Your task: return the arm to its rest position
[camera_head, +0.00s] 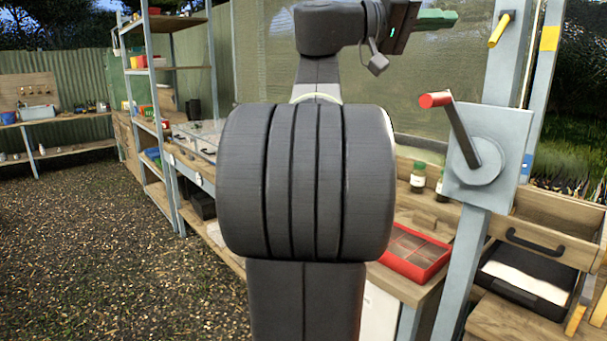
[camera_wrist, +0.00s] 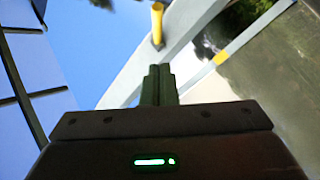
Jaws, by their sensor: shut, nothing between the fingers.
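My arm stands raised in front of the head camera, its large dark joint filling the middle of the view. My gripper (camera_head: 440,19) is at the top right of the head view, with green fingers pointing right, high above the bench. In the wrist view the two green fingers (camera_wrist: 158,85) are together, with nothing between them. Nothing touches the gripper. The arm hides part of the bench behind it.
A grey post carries a crank with a red handle (camera_head: 436,100); a yellow handle (camera_head: 501,29) sits higher. A red tray (camera_head: 414,251) and bottles (camera_head: 418,177) are on the bench. A drawer (camera_head: 540,240) is at right. Shelves (camera_head: 150,80) stand left; gravel floor is clear.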

